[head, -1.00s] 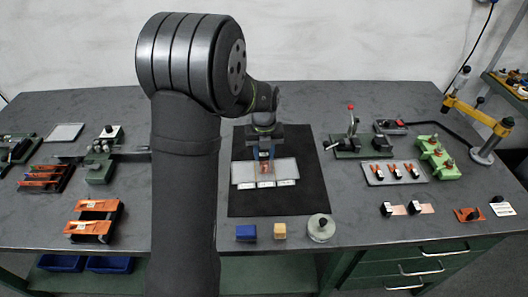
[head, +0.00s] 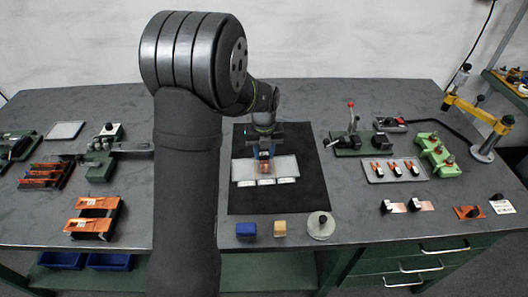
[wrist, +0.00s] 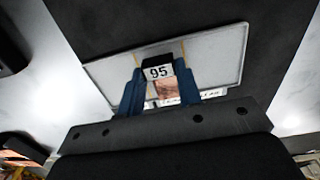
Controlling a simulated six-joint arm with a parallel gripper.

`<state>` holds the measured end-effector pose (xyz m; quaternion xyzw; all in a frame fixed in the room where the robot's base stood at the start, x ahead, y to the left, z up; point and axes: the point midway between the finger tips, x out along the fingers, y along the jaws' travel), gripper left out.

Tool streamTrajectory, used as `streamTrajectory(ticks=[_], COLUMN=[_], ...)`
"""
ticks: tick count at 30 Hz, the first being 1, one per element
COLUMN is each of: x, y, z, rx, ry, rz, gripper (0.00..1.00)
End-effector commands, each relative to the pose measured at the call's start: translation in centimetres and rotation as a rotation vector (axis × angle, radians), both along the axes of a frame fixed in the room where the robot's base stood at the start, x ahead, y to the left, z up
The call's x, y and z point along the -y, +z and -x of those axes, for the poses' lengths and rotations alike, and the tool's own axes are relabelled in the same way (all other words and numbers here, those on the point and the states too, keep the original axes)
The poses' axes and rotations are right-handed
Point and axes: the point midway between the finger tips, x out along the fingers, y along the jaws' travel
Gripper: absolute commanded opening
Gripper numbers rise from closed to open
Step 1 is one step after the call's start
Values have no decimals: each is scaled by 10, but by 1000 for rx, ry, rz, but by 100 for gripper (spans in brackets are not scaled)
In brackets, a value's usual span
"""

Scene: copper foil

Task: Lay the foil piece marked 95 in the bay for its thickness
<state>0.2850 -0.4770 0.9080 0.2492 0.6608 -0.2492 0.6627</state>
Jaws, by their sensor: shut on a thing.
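My gripper (head: 264,157) is shut on the foil piece marked 95 (wrist: 158,72), seen in the wrist view as a black block with a white label and a copper strip between the blue fingers. The piece is over the grey tray (head: 285,167) with bays, which lies on a black mat. White labels (head: 266,182) run along the tray's front edge. In the wrist view the tray (wrist: 225,55) shows thin yellow dividing lines, and the piece is over its middle part. Whether the foil touches the tray floor I cannot tell. The label writing is too small or covered to read.
A tray with several foil pieces (head: 370,177) and a green fixture (head: 436,155) stand to the right. Orange-topped racks (head: 97,203) stand left.

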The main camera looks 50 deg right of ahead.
Motion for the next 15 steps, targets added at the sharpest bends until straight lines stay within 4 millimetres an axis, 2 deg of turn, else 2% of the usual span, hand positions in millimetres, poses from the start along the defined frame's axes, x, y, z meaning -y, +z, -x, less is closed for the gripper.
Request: streamTrajectory(ticks=[15], x=[0], y=[-6], z=[0], rx=[0], ry=[0], rz=[0], gripper=[8])
